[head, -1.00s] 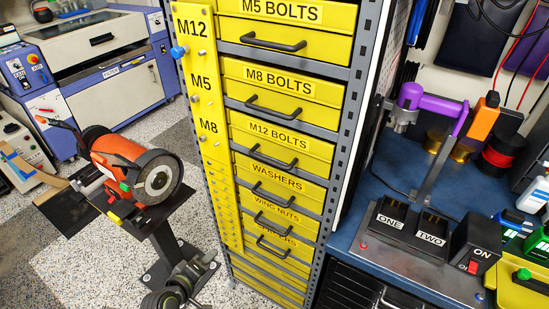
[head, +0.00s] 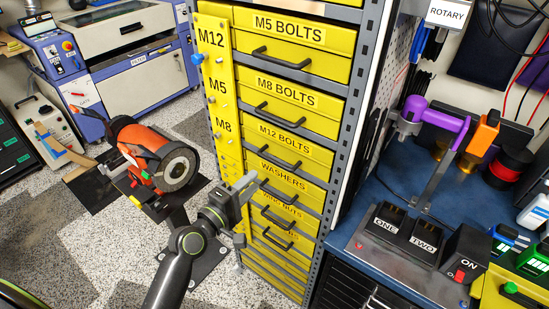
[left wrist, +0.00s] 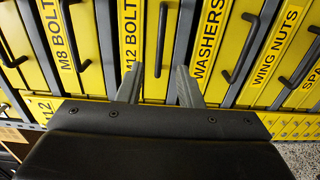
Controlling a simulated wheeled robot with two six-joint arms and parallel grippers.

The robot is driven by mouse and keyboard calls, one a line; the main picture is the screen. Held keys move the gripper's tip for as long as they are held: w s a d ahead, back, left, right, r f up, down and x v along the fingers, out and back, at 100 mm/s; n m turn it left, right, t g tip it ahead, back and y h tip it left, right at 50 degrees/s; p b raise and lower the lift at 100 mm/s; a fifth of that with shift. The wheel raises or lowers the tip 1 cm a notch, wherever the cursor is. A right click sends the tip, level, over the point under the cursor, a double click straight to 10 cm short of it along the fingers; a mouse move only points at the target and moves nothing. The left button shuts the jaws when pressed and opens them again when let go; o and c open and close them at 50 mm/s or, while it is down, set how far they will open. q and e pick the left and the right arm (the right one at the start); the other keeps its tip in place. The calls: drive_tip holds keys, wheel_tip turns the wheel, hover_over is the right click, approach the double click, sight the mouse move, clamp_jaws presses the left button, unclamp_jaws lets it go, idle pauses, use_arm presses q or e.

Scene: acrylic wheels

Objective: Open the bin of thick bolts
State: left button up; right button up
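The M12 BOLTS bin (head: 300,150), the thickest bolt size labelled, is a shut yellow drawer with a dark bar handle (head: 281,158) in the rack's middle. It also shows in the left wrist view (left wrist: 148,55), with its handle (left wrist: 161,40) upright there. My left gripper (head: 246,184) is in front of the rack, lower left of that handle. In the left wrist view its two grey fingers (left wrist: 159,88) are apart, with nothing between them; the M12 handle lies beyond, roughly in line with the gap. My right gripper is not in view.
M5 (head: 290,55) and M8 (head: 290,108) bolt drawers are above; washers (head: 300,192) and wing nuts drawers are below, all shut. A yellow strip (head: 222,100) with pegs runs along the rack's left. An orange grinder (head: 150,150) stands left; a blue bench (head: 400,180) is right.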

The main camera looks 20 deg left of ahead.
sight(273, 163)
use_arm(q)
drive_tip(key=p+x, duration=0.1)
drive_tip(key=x, duration=0.9)
drive_tip(key=shift+w+p, duration=0.15)
drive_tip(key=shift+p, duration=0.15)
clamp_jaws()
